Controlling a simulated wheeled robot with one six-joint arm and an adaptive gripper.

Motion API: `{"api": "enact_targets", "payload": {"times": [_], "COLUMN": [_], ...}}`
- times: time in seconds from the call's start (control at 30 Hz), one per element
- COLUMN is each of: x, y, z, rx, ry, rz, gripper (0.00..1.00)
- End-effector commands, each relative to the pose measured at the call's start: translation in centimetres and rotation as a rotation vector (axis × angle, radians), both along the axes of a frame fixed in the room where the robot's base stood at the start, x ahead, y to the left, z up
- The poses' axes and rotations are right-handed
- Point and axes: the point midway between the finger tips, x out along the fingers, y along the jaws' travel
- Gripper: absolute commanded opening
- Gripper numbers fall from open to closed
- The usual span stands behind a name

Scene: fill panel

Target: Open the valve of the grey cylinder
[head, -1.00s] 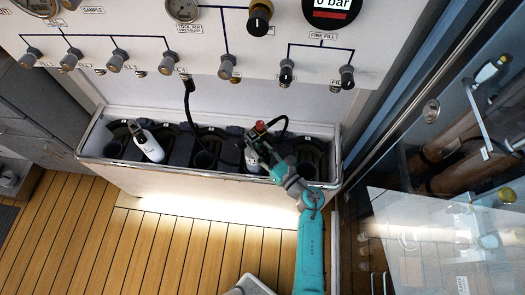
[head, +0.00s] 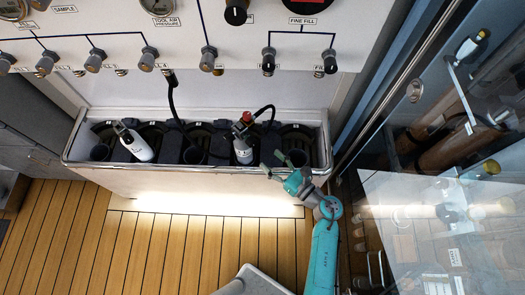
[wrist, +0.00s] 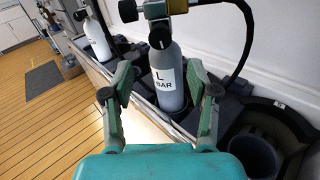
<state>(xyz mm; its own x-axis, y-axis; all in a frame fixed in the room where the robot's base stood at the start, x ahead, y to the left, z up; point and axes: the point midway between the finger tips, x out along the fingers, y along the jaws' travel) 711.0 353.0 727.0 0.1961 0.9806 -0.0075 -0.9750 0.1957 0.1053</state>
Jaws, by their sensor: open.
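The grey cylinder (head: 243,154) stands in a slot of the trough, with a red-topped valve (head: 246,118) and a black hose at its top. In the wrist view the cylinder (wrist: 170,95) is upright, with a white label reading "L BAR". Its valve body (wrist: 160,12) is cut off by the top edge, and the red top is not seen there. My gripper (head: 273,163) is open and empty, in front and to the right of the cylinder, lower than the valve. In the wrist view its fingers (wrist: 160,82) appear either side of the cylinder body, nearer the camera.
A white cylinder (head: 136,145) leans in the trough (head: 85,165) to the left. A black hose (head: 173,100) hangs into the trough. The panel with knobs and gauges (head: 180,22) rises behind. A glass door (head: 420,150) stands at right.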

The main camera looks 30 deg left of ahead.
Motion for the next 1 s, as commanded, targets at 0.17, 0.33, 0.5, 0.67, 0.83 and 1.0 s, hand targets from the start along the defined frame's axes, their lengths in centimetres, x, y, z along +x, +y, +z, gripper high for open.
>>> {"api": "enact_targets", "payload": {"times": [0.17,0.33,0.5,0.67,0.83,1.0], "x": [-0.3,-0.4,-0.4,-0.4,-0.4,-1.5], "y": [-1.7,-2.1,-2.0,-2.0,-2.0,-3.4], "z": [0.0,0.0,0.0,0.0,0.0,0.3], "rx": [0.001,0.000,0.000,0.000,0.001,0.052], "ry": [0.000,0.000,0.000,0.000,0.001,0.082], "rz": [-0.002,-0.001,0.000,0.000,-0.001,-0.048], "gripper": [0.59,0.59,0.59,0.59,0.59,0.59]}}
